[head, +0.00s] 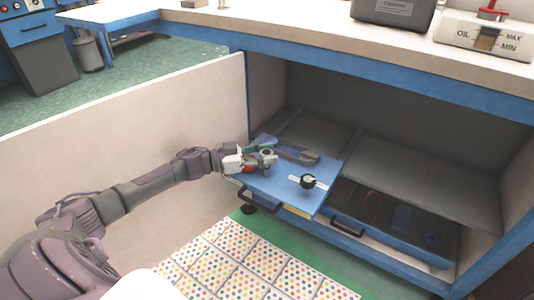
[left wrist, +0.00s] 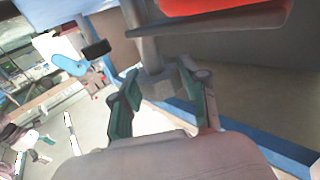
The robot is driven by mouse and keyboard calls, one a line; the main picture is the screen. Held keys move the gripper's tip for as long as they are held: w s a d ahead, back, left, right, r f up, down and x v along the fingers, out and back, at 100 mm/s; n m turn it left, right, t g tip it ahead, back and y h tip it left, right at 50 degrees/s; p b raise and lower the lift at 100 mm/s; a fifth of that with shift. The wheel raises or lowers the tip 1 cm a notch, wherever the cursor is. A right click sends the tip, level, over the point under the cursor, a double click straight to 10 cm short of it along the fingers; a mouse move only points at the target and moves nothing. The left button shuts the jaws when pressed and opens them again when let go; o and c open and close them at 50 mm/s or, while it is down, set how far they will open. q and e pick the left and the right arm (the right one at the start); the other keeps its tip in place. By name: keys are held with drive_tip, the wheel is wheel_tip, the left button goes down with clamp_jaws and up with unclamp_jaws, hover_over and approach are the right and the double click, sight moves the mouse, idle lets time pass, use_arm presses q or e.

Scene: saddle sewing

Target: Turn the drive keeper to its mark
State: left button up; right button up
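My left gripper (head: 264,156) is over the left part of a pulled-out blue panel (head: 285,192) under the bench. In the left wrist view, its two green-padded fingers (left wrist: 158,72) stand on either side of a grey post with a blocky base (left wrist: 160,84). I cannot tell whether they press on it. A red part (left wrist: 215,6) is above the post. A black knob (head: 308,182) on a white label sits on the panel, right of my gripper. I cannot tell which part is the drive keeper, and no mark is readable. My right gripper is not in view.
A blue tray (head: 385,238) with dark compartments is to the right under a grey shelf (head: 420,178). A cream side wall (head: 125,125) is behind my left arm. An oil box (head: 484,38) stands on the bench top. A dotted mat (head: 250,262) lies on the floor.

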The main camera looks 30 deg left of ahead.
use_arm(q)
drive_tip(key=shift+o, duration=1.3)
wheel_tip(320, 180, up, 10)
drive_tip(key=shift+d, duration=0.1)
